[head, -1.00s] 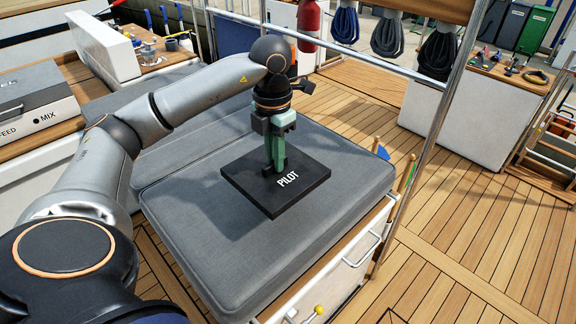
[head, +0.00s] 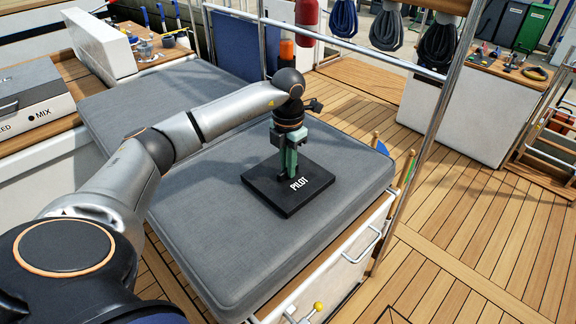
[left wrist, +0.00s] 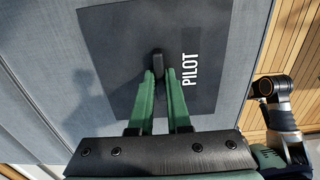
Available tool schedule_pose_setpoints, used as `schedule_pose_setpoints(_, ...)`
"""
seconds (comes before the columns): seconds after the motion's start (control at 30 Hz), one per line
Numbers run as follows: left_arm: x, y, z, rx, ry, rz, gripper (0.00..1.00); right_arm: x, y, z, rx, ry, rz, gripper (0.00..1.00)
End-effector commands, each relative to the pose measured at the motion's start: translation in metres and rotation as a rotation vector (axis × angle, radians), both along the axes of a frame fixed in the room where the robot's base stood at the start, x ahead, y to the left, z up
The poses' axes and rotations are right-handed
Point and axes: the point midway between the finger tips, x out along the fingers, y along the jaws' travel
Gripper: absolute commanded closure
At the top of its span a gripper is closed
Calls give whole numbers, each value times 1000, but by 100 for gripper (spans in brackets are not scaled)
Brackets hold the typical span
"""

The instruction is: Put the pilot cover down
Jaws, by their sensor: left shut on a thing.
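The pilot cover (head: 267,183) is a flat black square plate with white PILOT lettering. It is level, on or just above the grey cushion (head: 215,225), toward its right side; I cannot tell if it touches. My left gripper (head: 288,174) points straight down over it, green fingers shut on the small dark upright handle at its middle. In the left wrist view the fingers (left wrist: 159,77) close around this handle on the cover (left wrist: 115,50). The fingers hide part of the handle. My right gripper is not in view.
A metal rail post (head: 440,125) stands right of the cushion. A box marked MIX (head: 35,95) sits on the left counter. A red cylinder (head: 308,15) hangs behind. The cushion is clear in front of the cover. Wooden deck (head: 450,210) lies to the right.

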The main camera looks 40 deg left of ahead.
Motion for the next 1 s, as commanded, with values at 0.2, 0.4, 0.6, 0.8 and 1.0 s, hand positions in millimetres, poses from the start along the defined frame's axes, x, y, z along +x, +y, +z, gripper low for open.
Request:
schedule_pose_setpoints(0.2, 0, 0, -2, 0, -1, 0, 100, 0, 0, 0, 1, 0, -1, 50)
schedule_pose_setpoints(0.4, 0, 0, -2, 0, 0, 1, 67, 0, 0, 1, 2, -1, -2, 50)
schedule_pose_setpoints(0.6, 0, 0, -2, 0, 0, 1, 55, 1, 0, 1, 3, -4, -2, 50)
schedule_pose_setpoints(0.8, 0, 0, 1, 0, -1, 1, 55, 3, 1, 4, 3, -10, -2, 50)
schedule_pose_setpoints(1.0, 1, 0, 30, 0, -4, 0, 55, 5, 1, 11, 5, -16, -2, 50)
